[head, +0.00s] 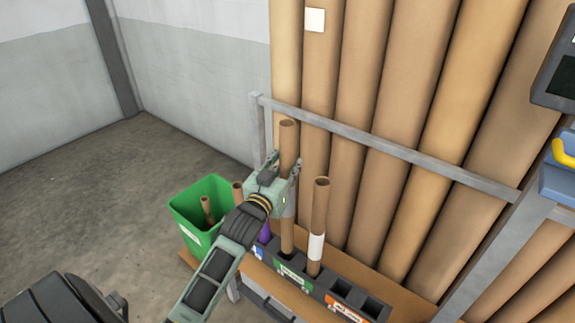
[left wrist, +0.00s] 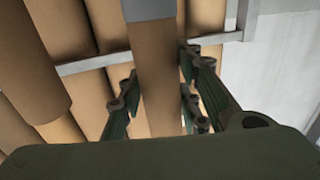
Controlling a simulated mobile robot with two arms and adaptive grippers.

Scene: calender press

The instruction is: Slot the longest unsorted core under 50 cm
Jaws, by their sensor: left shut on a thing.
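A brown cardboard core (head: 287,137) stands nearly upright in my left gripper (head: 281,168), which is shut on it. In the left wrist view the core (left wrist: 158,85) runs between the fingers, with a grey band on it. Its lower end meets the dark slotted rack (head: 318,283) near the green label; I cannot tell how deep it sits. A core with a white band (head: 320,205) stands in the rack just to the right. Another core (head: 237,190) shows to the left, partly hidden by my arm. A core (head: 207,208) leans inside the green bin (head: 186,220).
Large brown tubes (head: 362,130) stand behind a grey rail (head: 400,151), close behind the gripper. A purple object (head: 264,233) is partly hidden beside my arm. Two slots by the orange label (head: 345,307) are empty. Open floor (head: 90,190) lies to the left.

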